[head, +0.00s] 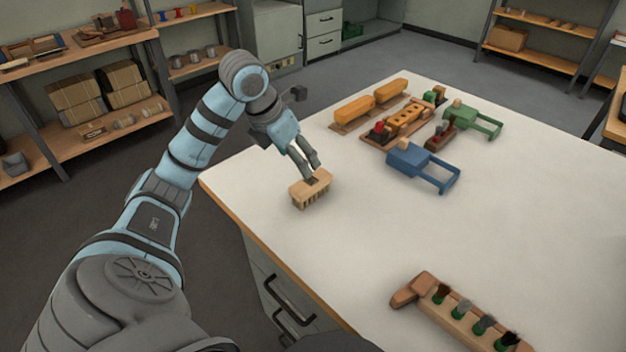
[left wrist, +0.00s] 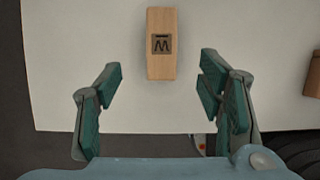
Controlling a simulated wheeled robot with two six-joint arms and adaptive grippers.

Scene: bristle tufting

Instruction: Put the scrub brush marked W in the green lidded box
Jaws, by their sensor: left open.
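The scrub brush (head: 311,192) has a pale wooden block with bristles below and stands near the table's left edge. In the left wrist view the brush block (left wrist: 161,62) bears a dark W mark. My left gripper (head: 312,171) is just over the brush in the head view. In the left wrist view my left gripper (left wrist: 160,88) is open, its green-padded fingers apart and the brush ahead between their lines. The green box (head: 458,116) is at the far side of the table, with a small wooden knob on top and an open frame at its right. Its inside is hidden. My right gripper is out of view.
A similar blue box (head: 411,162) stands nearer, also with an open frame. Wooden blocks and a rack (head: 405,122) stand at the back left. A wooden holder (head: 465,325) with several small brushes lies at the front. The middle of the table (head: 350,235) is clear.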

